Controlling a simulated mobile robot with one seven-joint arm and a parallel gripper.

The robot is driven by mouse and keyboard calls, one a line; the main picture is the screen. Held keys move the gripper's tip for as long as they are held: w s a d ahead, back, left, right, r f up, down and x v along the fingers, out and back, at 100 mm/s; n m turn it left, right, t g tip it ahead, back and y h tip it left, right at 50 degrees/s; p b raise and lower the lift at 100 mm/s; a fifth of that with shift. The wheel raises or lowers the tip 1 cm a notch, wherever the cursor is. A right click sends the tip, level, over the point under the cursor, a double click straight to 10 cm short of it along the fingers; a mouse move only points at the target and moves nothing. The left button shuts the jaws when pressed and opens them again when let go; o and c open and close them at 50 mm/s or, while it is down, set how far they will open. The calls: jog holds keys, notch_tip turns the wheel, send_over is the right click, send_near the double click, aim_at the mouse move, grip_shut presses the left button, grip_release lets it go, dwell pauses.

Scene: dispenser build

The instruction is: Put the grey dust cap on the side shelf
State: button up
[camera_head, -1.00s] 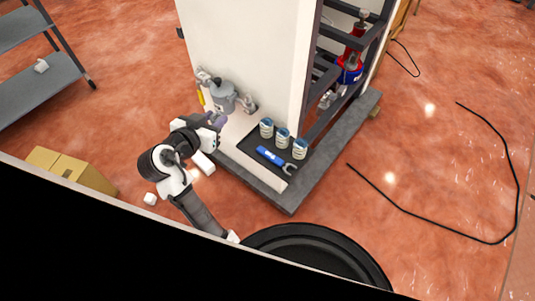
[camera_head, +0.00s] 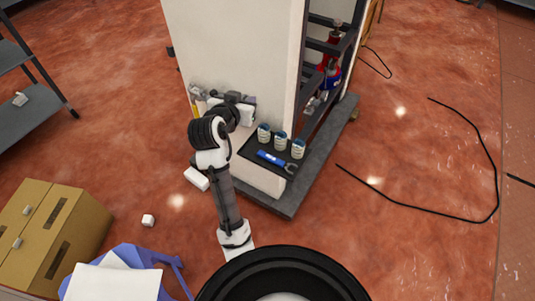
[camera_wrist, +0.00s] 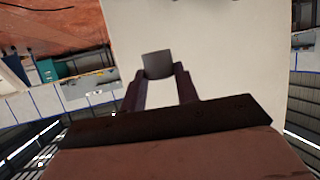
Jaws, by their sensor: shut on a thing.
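In the wrist view the two fingers of my gripper (camera_wrist: 159,78) are shut on a small grey piece, the dust cap (camera_wrist: 157,64), held at their tips against a pale panel behind. In the head view my gripper (camera_head: 240,98) is in front of the white cabinet's lower face, above the left end of a dark ledge. The cap cannot be made out there. The dark ledge (camera_head: 252,147) at the cabinet's foot looks like the side shelf. It carries several white cans with blue tops (camera_head: 281,141) and a blue-handled wrench (camera_head: 272,158).
The white cabinet (camera_head: 230,45) stands on a grey plinth (camera_head: 300,190). A grey rack (camera_head: 35,115) is at the left. Cardboard boxes (camera_head: 75,225) and a blue cloth item (camera_head: 140,257) are front left. A black cable lies on open floor at right.

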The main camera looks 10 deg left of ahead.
aim_at(248, 153)
notch_tip(248, 153, down, 20)
jog(key=shift+d+r, duration=0.1)
dwell(0.4)
